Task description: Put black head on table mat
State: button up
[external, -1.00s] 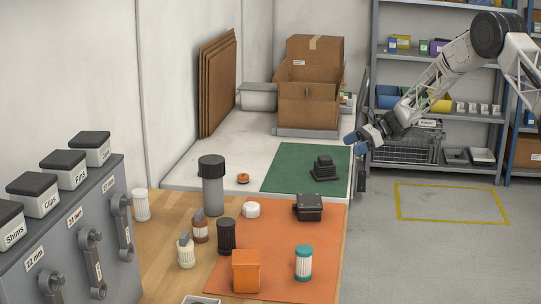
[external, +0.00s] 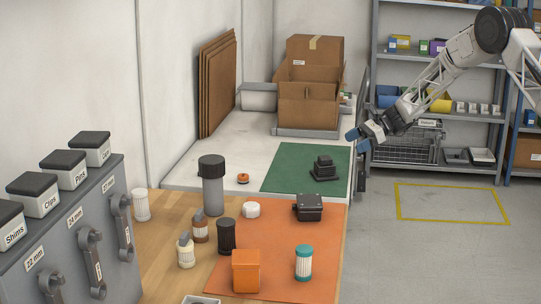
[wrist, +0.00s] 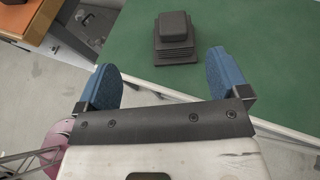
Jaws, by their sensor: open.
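A black stepped head (external: 324,168) with a squarish top stands upright on the green mat (external: 285,160). In the wrist view the black head (wrist: 173,38) is ahead of the fingertips, apart from them, on the green mat (wrist: 240,40). A second black piece, boxy with a lid (external: 309,207), sits at the back right of the orange mat (external: 330,250). My gripper (external: 357,140) has blue fingers, is open and empty, and hangs above and to the right of the green mat. It also shows in the wrist view (wrist: 160,68).
An orange block (external: 246,271), a teal-capped filter (external: 303,263), a dark ribbed cylinder (external: 226,236) and a white cap (external: 251,210) stand around the orange mat. A tall grey cylinder (external: 213,190) stands behind. A cardboard box (external: 308,100) is at the back. The orange mat's middle is clear.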

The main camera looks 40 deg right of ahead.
jog(key=s+a+r+n+g+h, duration=0.1)
jog(key=s+a+r+n+h, duration=0.2)
jog(key=s+r, duration=0.55)
jog(key=s+a+r+n+g+h, duration=0.1)
jog(key=s+a+r+n+g, duration=0.25)
jog(key=s, duration=0.85)
jog(key=s+a+r+n+t+h, duration=0.1)
jog(key=s+a+r+n+h, duration=0.15)
jog(key=s+r+n, duration=0.45)
jog(key=s+d+r+n+t+h, duration=0.1)
jog(key=s+n+h, duration=0.5)
jog(key=s, duration=3.1)
jog(key=shift+s+d+r+n, duration=0.3)
jog(key=shift+d+n, duration=0.1)
jog(key=shift+n, duration=0.65)
